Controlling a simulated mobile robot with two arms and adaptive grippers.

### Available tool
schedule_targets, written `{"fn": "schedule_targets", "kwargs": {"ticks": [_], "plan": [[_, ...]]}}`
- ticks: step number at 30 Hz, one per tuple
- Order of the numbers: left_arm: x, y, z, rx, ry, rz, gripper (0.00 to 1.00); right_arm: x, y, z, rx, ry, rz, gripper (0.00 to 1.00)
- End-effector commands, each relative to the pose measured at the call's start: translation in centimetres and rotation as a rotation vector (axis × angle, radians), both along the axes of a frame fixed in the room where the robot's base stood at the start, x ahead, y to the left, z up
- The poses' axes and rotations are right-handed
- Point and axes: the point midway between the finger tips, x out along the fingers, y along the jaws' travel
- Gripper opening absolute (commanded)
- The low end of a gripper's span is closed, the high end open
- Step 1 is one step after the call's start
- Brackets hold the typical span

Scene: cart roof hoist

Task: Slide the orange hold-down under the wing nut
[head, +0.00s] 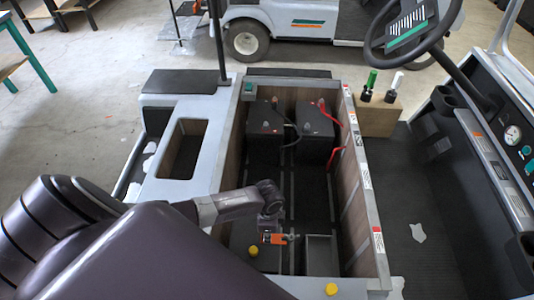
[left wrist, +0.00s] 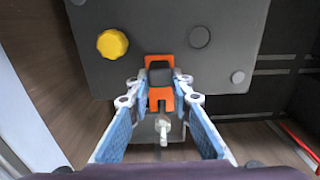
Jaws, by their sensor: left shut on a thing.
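The orange hold-down (left wrist: 160,92) lies on top of a dark battery (left wrist: 210,60) in the left wrist view, with a black block on its upper part. Its lower end points at the pale wing nut (left wrist: 163,128), which stands very close to it; I cannot tell if they touch. My left gripper (left wrist: 160,80) has its blue-padded fingers on both sides of the hold-down and is shut on it. In the head view the hold-down (head: 277,238) shows low in the cart's bay, below my left gripper (head: 270,212). My right gripper is not in view.
A yellow cap (left wrist: 112,44) sits on the battery near the hold-down. Two black batteries (head: 265,125) with red and black cables stand at the bay's far end. The bay's wooden right wall (head: 348,190) and left wall enclose the space.

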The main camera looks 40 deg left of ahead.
Motion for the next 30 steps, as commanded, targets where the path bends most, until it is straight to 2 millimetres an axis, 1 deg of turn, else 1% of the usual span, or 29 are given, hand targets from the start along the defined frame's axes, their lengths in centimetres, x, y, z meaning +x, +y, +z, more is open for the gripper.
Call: {"fn": "schedule_targets", "kwargs": {"ticks": [30], "plan": [[1.4, -2.2, 0.0, 0.000, 0.000, 0.000, 0.00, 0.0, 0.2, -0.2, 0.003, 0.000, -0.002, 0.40]]}}
